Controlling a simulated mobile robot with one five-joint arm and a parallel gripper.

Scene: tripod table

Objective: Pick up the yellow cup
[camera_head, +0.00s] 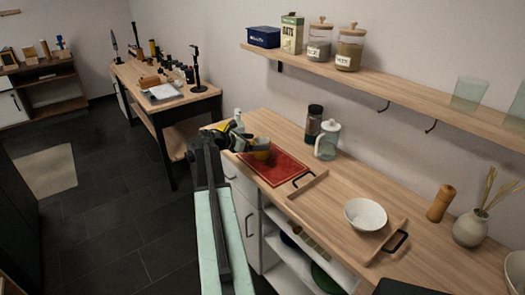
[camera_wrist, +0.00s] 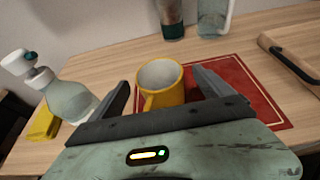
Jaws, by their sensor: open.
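The yellow cup (camera_wrist: 161,82) stands upright between the two open fingers of my gripper (camera_wrist: 160,100) in the wrist view, with its handle toward my gripper. Its inside is pale and looks empty. It stands on or at the left edge of a red mat (camera_wrist: 258,97); its base is partly hidden behind my gripper's body. In the head view the cup (camera_head: 262,151) is mostly hidden behind my gripper (camera_head: 250,147), at the left end of the wooden counter. The fingers appear apart from the cup's sides.
A spray bottle (camera_wrist: 68,98) and a yellow sponge-like block (camera_wrist: 43,123) stand left of the cup. A dark jar (camera_head: 314,122) and a white-lidded pitcher (camera_head: 328,140) stand behind. A wooden tray (camera_head: 335,205) with a white bowl (camera_head: 366,213) lies to the right.

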